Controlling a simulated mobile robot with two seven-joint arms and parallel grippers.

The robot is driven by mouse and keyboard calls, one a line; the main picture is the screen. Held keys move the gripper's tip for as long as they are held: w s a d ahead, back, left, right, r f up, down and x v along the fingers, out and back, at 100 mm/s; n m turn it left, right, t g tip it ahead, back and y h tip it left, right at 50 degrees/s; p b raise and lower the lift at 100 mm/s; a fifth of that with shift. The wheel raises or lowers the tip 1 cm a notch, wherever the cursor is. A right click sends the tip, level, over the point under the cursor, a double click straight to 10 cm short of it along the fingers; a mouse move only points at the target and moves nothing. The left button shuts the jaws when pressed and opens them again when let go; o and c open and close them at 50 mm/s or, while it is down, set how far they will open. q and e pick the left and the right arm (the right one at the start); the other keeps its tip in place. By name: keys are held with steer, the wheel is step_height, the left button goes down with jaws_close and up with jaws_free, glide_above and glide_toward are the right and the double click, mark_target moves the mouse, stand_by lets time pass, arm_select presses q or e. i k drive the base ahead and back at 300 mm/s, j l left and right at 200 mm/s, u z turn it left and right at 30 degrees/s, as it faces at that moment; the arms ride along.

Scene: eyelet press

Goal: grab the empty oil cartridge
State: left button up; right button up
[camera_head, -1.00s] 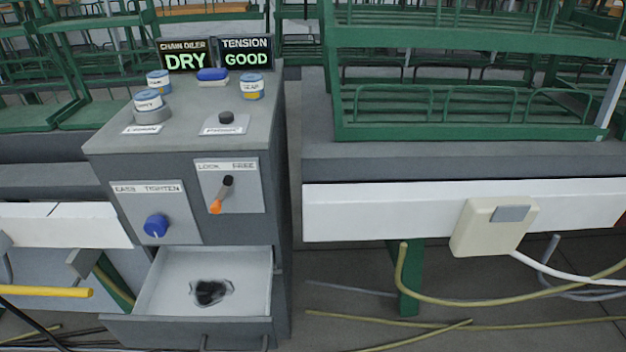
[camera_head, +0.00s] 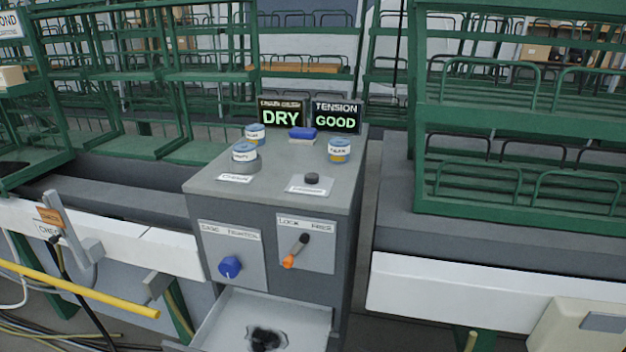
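A small blue-lidded cartridge (camera_head: 244,152) sits in a round grey holder on top of the grey cabinet (camera_head: 275,187), behind a white label plate; its own label looks like "EMPTY". A similar cartridge (camera_head: 255,133) stands just behind it. A third one (camera_head: 340,150), with a yellowish lower part, stands toward the right edge of the top. A display (camera_head: 281,116) reads "CHAIN OILER DRY". Neither of my grippers is in view.
A "TENSION GOOD" display (camera_head: 336,118), a blue block (camera_head: 301,132) and a black knob (camera_head: 312,178) are also on the cabinet. Its front has a blue knob (camera_head: 230,267), an orange-tipped lever (camera_head: 294,252) and an open drawer (camera_head: 308,312). Green racks (camera_head: 515,205) stand right.

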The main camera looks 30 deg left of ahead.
mark_target(244, 151)
steer(key=k+u, duration=0.1)
steer(key=u, duration=1.3)
